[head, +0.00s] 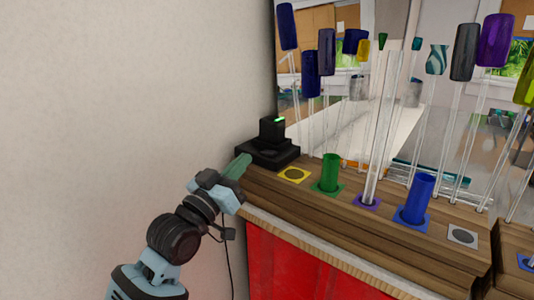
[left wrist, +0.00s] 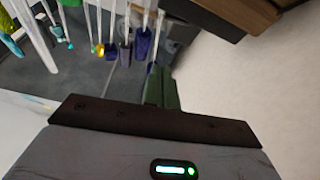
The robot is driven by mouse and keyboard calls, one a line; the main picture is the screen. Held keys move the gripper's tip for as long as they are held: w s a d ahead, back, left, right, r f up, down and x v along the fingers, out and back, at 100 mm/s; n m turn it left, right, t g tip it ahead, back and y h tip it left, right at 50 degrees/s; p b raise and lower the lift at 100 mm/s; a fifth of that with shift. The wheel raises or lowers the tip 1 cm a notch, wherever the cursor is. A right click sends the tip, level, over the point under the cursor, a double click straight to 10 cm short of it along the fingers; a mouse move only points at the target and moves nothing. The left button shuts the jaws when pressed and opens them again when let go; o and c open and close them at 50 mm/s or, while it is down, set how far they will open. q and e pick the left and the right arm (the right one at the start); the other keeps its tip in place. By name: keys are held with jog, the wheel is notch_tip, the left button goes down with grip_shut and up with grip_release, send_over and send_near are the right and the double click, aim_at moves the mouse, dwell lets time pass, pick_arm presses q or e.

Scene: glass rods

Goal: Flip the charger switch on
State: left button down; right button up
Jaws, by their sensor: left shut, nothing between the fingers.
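The black charger (head: 266,153) sits at the far left end of the wooden ledge, against the wall corner. An upright black block (head: 272,131) stands on it, with a small lit green strip near its top. I cannot make out the switch itself. My left gripper (head: 243,161) is shut and empty, its green fingers pointing at the charger's left side. The fingertips are very close to the charger's edge; I cannot tell whether they touch. The closed green fingers also show in the left wrist view (left wrist: 162,88). My right gripper is not in view.
Along the wooden ledge (head: 400,240) are a yellow-framed hole (head: 295,175), a green cylinder (head: 331,173), a glass rod in a purple base (head: 367,202), a blue cylinder (head: 416,199) and a pale-framed hole (head: 463,236). Tall glass rods with coloured tops stand behind. A plain wall is at left.

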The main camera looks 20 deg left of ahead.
aim_at(269, 153)
pick_arm(q)
jog(key=x, duration=0.9)
jog(key=shift+r+p, duration=0.15)
jog(key=shift+p, duration=0.25)
jog(key=shift+w+d, duration=0.15)
jog(key=shift+w, duration=0.2)
notch_tip(269, 153, down, 3)
jog(key=shift+s+d+f, duration=0.15)
jog(key=shift+f, duration=0.3)
jog(key=shift+d, duration=0.1)
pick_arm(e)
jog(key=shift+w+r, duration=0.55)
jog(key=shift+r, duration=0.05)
